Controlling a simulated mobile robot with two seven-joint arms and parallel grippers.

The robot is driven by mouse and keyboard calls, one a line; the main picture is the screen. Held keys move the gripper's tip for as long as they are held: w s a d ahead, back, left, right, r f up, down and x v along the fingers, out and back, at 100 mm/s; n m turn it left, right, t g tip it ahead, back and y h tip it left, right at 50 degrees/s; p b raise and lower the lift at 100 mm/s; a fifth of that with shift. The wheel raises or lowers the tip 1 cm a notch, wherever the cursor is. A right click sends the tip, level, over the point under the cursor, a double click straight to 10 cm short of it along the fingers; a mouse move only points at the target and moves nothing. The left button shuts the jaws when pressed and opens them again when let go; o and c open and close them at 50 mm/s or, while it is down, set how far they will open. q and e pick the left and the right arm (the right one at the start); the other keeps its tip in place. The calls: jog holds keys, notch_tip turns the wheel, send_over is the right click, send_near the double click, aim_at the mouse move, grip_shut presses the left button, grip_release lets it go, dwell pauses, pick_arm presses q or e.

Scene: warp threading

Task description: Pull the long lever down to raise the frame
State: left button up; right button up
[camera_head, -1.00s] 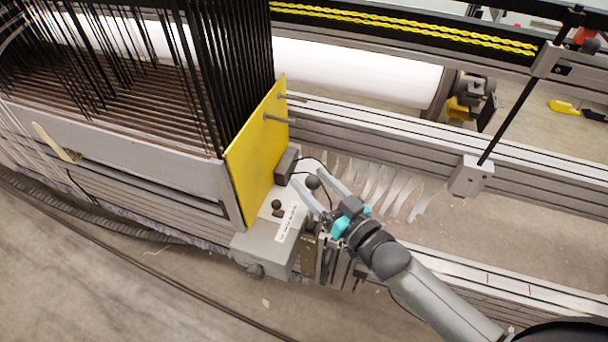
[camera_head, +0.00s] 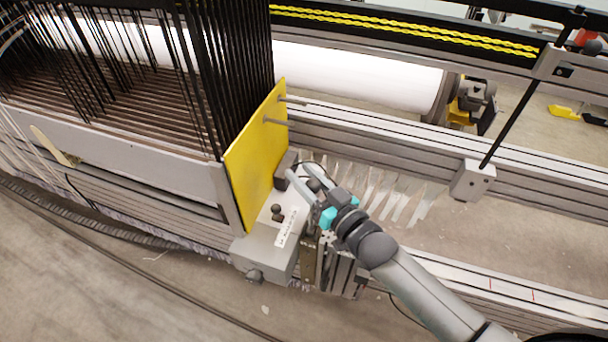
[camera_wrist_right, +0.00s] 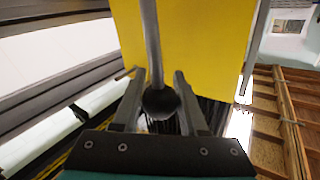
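The long lever is a metal rod with a dark ball knob. In the right wrist view the knob (camera_wrist_right: 161,103) sits between my right gripper's fingers (camera_wrist_right: 158,85), which lie close on both sides of it. The rod runs up past the fingertips. In the head view my right gripper (camera_head: 301,177) is over the grey lever box (camera_head: 264,245), with the dark knob (camera_head: 313,184) between its fingers and the rod mostly hidden. The frame (camera_head: 150,165) with its dark vertical wires stands to the left, behind the yellow plate (camera_head: 256,155). My left gripper is not in view.
A short black knob (camera_head: 277,209) stands on the box beside my fingers. Two metal pins (camera_head: 275,121) stick out of the yellow plate. A grey rail (camera_head: 400,150) with a bracket (camera_head: 472,180) runs behind my arm. Bare floor (camera_head: 120,290) lies in front.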

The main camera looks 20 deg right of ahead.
grip_shut()
dwell(0.9)
